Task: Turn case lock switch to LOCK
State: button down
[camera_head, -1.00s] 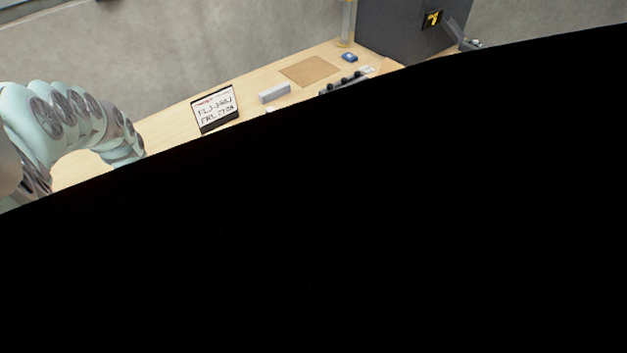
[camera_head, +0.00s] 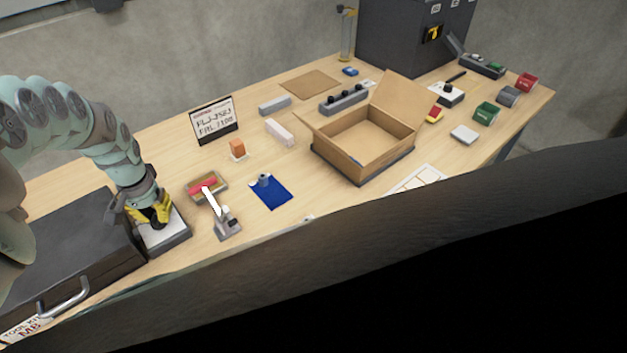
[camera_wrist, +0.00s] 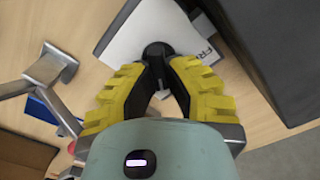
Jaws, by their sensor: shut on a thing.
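A grey box with a white top plate (camera_head: 170,229), apparently the case lock switch, sits at the table's left front, beside a black case. In the wrist view its white plate (camera_wrist: 138,32) carries a round black knob (camera_wrist: 157,49) and black print starting "FR", partly cut off by a finger. My gripper (camera_head: 155,214), with yellow pads, reaches down onto this box. In the wrist view my gripper (camera_wrist: 160,66) is shut on the knob, a dark fingertip on each side. The knob's pointing direction cannot be told. No LOCK marking is readable.
The black case (camera_head: 75,250) with a metal handle stands close left of the box. A grey stand with a lever (camera_head: 226,222), a small tray with a red item (camera_head: 192,188) and a blue plate (camera_head: 271,191) lie to the right. An open cardboard box (camera_head: 362,145) stands farther right.

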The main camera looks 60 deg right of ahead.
aim_at(155, 214)
jog(key=shift+m, duration=0.7)
jog(key=c, duration=1)
grip_release()
notch_tip(155, 214, up, 6)
jog(key=shift+w+f, duration=0.1)
jog(key=shift+f, duration=0.05)
jog(key=shift+r, duration=0.9)
jog(key=shift+d, duration=0.1)
